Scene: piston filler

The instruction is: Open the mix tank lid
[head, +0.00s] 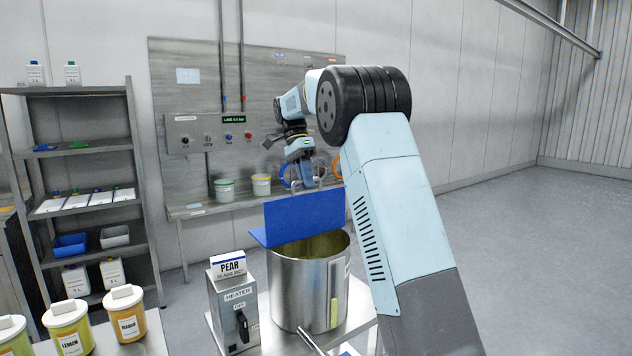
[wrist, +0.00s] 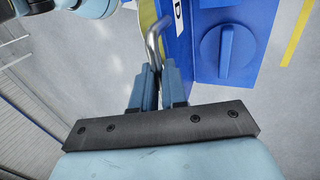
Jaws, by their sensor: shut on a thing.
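The mix tank (head: 296,290) is a steel cylinder with its inside partly visible from above. Its blue lid (head: 305,216) stands raised at a steep tilt over the tank, with another blue flat part (head: 262,238) low at its left. My gripper (head: 306,182) is at the lid's upper edge. In the wrist view, my gripper (wrist: 158,92) is shut on a bent metal handle (wrist: 154,42). A blue surface with a round blue knob (wrist: 226,54) is right beside the fingers. The fingers' grip is too small to make out in the head view.
The heater box (head: 235,312) with a PEAR sign (head: 231,267) stands left of the tank. Labelled tubs (head: 127,318) stand at the lower left. A shelf rack (head: 85,180) and a wall control panel (head: 212,132) are behind. Open floor (head: 520,260) lies at the right.

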